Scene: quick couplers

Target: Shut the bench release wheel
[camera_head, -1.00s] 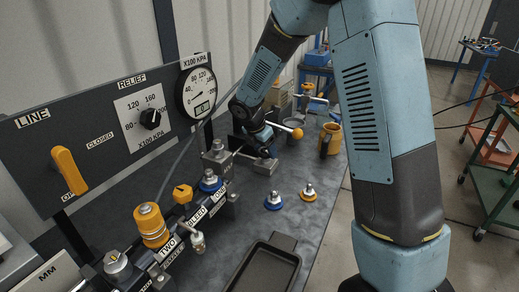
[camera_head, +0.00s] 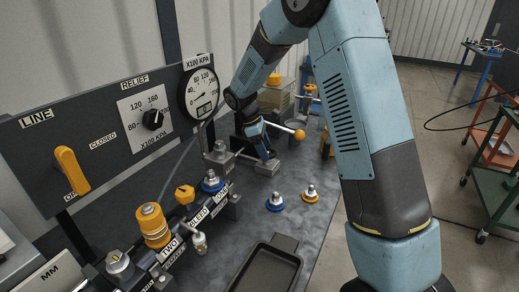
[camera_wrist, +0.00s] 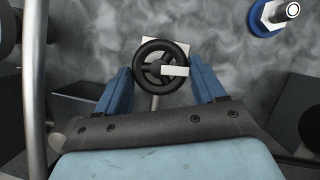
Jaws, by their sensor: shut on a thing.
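The bench release wheel (camera_wrist: 153,68) is a small black spoked handwheel with a pale tab across one side, in the upper middle of the wrist view. My gripper (camera_wrist: 160,78) has one blue finger on each side of its rim and is shut on it. In the head view my gripper (camera_head: 264,148) is low over the bench, beyond the blue and orange fittings. There the wheel is mostly hidden by the gripper, and its turn position is hard to tell.
A lever with an orange ball (camera_head: 299,134) stands close right of my gripper. A blue-based fitting (camera_head: 275,202) and an orange-based one (camera_head: 310,194) stand on the bench. A black tray (camera_head: 262,268) lies in front. The gauge panel (camera_head: 100,135) is at the left.

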